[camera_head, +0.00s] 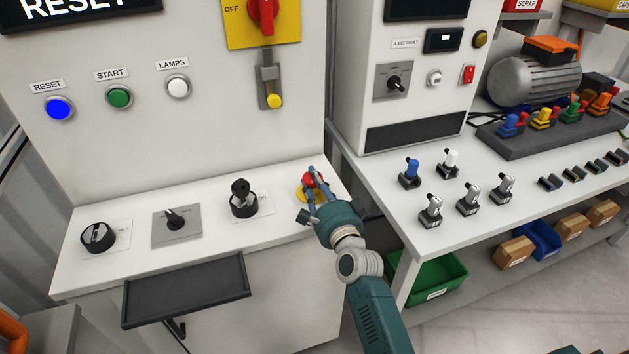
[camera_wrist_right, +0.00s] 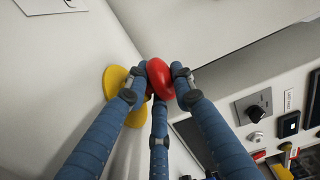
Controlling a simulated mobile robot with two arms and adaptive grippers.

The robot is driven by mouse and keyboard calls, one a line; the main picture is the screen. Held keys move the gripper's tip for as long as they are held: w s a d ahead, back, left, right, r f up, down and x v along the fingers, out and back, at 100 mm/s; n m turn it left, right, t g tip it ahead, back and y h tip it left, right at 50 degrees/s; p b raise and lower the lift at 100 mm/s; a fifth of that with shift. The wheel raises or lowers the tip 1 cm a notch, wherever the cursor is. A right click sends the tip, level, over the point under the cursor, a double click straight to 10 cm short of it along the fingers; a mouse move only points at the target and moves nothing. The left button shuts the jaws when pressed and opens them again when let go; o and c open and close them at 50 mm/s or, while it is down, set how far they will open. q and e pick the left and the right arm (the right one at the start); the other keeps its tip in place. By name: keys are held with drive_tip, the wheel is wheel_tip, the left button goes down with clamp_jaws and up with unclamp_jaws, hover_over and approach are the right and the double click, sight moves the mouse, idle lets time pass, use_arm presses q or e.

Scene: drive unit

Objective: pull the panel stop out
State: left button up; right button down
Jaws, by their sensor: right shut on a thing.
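The panel stop is a red mushroom button (camera_head: 312,179) on a yellow base (camera_head: 303,194) at the right end of the sloping panel. My right gripper (camera_head: 313,186) is at it, with its blue fingers around the red head. The right wrist view shows the red head (camera_wrist_right: 160,78) held between the fingertips of my right gripper (camera_wrist_right: 160,84), with the yellow base (camera_wrist_right: 116,80) behind to the left. The fingers hide part of the head and the stem, so I cannot tell how far out the button stands. My left gripper is in neither view.
A black key-like switch (camera_head: 243,199), a selector (camera_head: 175,219) and a round knob (camera_head: 98,237) sit left of the stop. A dark tray (camera_head: 187,290) juts from the panel's front. A bench (camera_head: 440,200) with small switches stands to the right.

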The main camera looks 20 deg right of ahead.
drive_tip(key=shift+r, duration=0.3)
drive_tip(key=c, duration=1.4)
unclamp_jaws()
drive_tip(key=shift+c, duration=0.2)
drive_tip(key=shift+s+f, duration=0.1)
drive_tip(key=shift+s, duration=0.2)
drive_tip(key=s, duration=1.1)
drive_tip(key=shift+s+d, duration=0.2)
